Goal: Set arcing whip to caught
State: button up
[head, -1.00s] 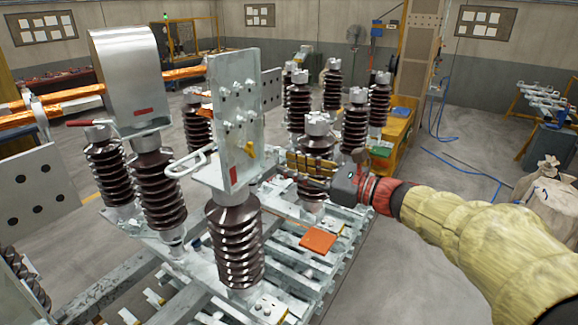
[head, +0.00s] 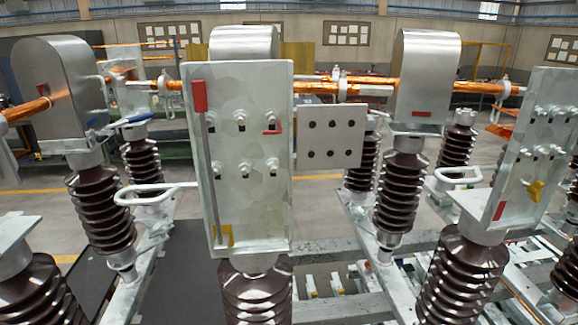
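A pale metal plate (head: 262,205) stands upright on a brown ribbed insulator (head: 255,293) at centre. A thin grey rod (head: 211,165), which may be the arcing whip, runs down the plate's left side. It reaches from a red block (head: 199,95) near the top to a yellow piece (head: 222,236) near the bottom. I cannot tell whether the yellow piece holds the rod. A similar plate (head: 533,140) at the right carries a yellow piece (head: 534,191) and a red mark (head: 499,210). My gripper is not in view.
Curved metal hoods stand on insulators at left (head: 60,85) and right (head: 425,75), with copper tubes (head: 360,84) behind. A white loop handle (head: 150,188) juts left from the central plate. A drilled plate (head: 330,137) is behind it. Pale frame beams (head: 350,308) run below.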

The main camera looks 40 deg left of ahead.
aim_at(197, 85)
jog(key=u, duration=1.75)
